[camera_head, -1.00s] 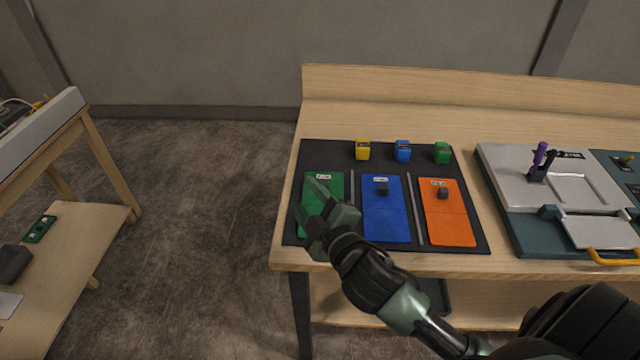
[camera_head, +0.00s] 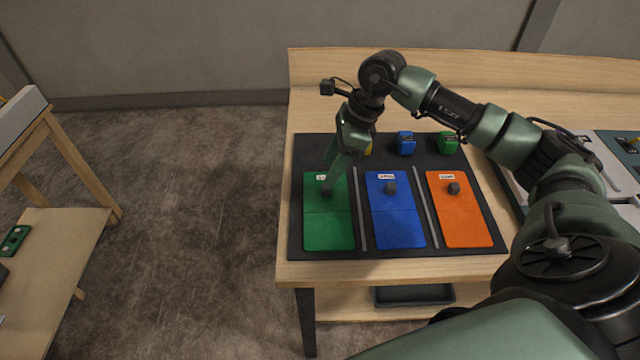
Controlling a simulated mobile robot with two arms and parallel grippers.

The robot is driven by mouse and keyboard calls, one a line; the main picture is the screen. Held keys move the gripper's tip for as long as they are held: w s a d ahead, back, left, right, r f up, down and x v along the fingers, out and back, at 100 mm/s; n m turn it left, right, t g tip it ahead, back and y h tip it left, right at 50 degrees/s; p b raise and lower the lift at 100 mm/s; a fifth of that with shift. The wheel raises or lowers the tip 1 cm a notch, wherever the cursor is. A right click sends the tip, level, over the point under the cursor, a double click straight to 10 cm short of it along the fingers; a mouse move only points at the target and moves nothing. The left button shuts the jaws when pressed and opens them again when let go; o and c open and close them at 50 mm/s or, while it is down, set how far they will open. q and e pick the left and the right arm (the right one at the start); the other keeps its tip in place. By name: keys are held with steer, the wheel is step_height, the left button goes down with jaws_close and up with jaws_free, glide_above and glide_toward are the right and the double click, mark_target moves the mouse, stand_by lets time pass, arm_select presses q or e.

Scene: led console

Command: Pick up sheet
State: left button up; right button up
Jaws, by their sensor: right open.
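Three flat coloured sheets lie side by side on a dark mat (camera_head: 348,245): a green sheet (camera_head: 328,232), a blue sheet (camera_head: 398,222) and an orange sheet (camera_head: 464,218). Each has a small dark knob and a white label near its far end. My right gripper (camera_head: 335,178) is open and points down over the far end of the green sheet. Its fingertips are close to the green sheet's knob (camera_head: 326,190) and partly cover the label. I cannot tell whether they touch. My left gripper is out of view.
Behind the sheets stand a blue block (camera_head: 405,143), a green block (camera_head: 447,143) and a yellow block (camera_head: 368,148), mostly hidden by my gripper. Thin grey strips separate the sheets. A grey-and-teal device (camera_head: 612,150) is at right, partly behind my arm. Another wooden table (camera_head: 70,235) stands left.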

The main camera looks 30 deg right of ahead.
mark_target(326, 188)
steer(key=shift+d+f+h+p, duration=0.15)
steer(key=shift+d+f+p, duration=0.15)
steer(key=shift+f, duration=0.3)
steer(key=shift+d+f+h+p, duration=0.2)
steer(key=shift+f+p, duration=0.15)
steer(key=shift+f, duration=0.2)
steer(key=x, duration=0.1)
steer(key=p+x, duration=0.1)
steer(key=x, duration=0.1)
steer(key=p+x, duration=0.1)
steer(key=shift+w+f, duration=0.25)
steer(key=shift+w, duration=0.15)
steer(key=shift+f, duration=0.25)
jaws_close()
